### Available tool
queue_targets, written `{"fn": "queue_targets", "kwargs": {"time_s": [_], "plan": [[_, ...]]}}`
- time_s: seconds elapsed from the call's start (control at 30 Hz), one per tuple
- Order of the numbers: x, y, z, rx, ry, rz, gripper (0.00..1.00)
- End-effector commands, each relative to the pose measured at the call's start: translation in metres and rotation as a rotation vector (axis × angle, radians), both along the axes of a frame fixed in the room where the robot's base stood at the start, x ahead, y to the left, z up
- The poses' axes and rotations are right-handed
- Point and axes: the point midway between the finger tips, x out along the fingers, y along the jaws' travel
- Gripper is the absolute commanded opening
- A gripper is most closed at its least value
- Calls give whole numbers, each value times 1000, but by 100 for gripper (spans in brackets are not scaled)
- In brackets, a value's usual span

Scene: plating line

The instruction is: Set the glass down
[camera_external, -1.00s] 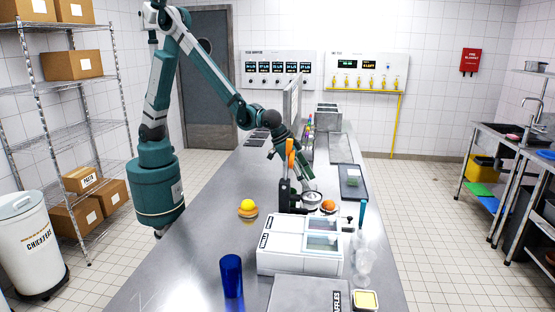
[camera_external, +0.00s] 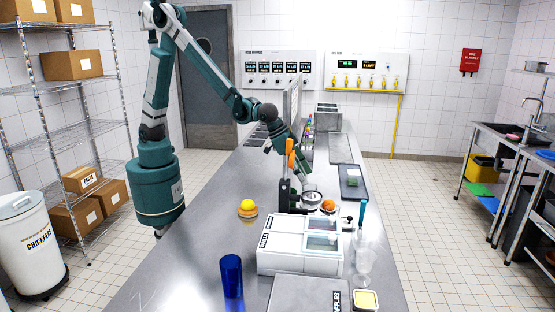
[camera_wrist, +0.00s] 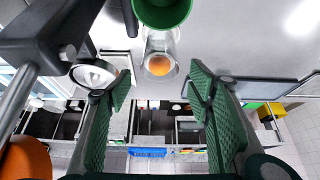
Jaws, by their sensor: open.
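A clear glass (camera_wrist: 161,55) shows at the top middle of the wrist view, with an orange patch seen in or through its base. It is beyond my fingertips, not between the pads. A green cup (camera_wrist: 162,12) is close beside or overlapping it; I cannot tell whether they touch. My gripper (camera_wrist: 161,86) is open and empty, its two green pads wide apart. In the external view my gripper (camera_external: 304,182) is over the far part of the counter, partly hidden by a black stand with an orange-handled item (camera_external: 290,153). I cannot pick out that clear glass there.
A white two-lidded box (camera_external: 285,257) stands on the steel counter (camera_external: 190,265). Clear glasses (camera_external: 364,262) are to its right and a blue glass (camera_external: 232,277) to its left. A silver pot (camera_external: 313,201) and orange ball (camera_external: 328,205) are close to my gripper.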

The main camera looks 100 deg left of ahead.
Motion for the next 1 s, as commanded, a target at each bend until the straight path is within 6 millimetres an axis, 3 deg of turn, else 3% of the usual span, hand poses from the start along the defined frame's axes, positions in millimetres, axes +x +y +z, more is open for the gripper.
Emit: {"fn": "queue_targets", "kwargs": {"time_s": [0.27, 0.47, 1.0], "plan": [[-4, 5, 6, 0, -1, 1, 51], [-21, 21, 26, -1, -4, 0, 51], [-103, 86, 101, -6, -20, -5, 51]]}}
